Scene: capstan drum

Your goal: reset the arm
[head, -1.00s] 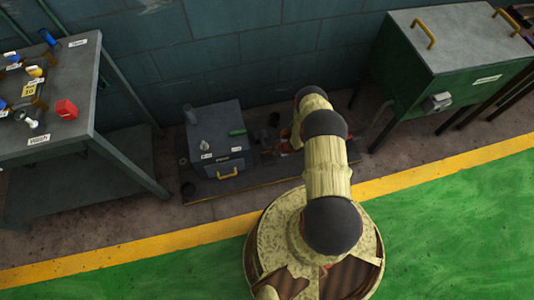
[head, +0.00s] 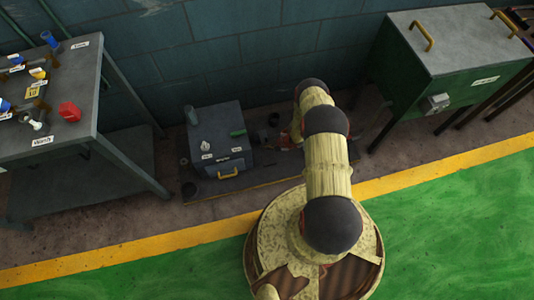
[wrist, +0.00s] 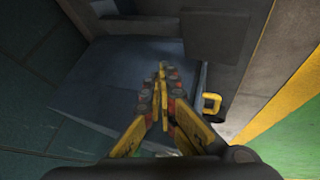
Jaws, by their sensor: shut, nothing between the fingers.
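My arm (head: 327,170) rises from its round base and reaches toward the wall, with its far part bent down behind the upper joints. In the head view my gripper is mostly hidden behind my arm; only reddish parts show low beside it. In the wrist view my gripper (wrist: 163,75) has its yellow, grey and red fingers together, with nothing between them. It points toward a grey box (wrist: 105,75) with a yellow handle (wrist: 211,103). I cannot tell how far the fingertips are from the box.
The grey box (head: 217,118) stands on a low dark platform (head: 258,176) by the wall, with small items on top. A steel table (head: 85,80) with a red block (head: 69,111) stands left. A green cabinet (head: 440,75) stands right. The green floor (head: 450,210) is clear.

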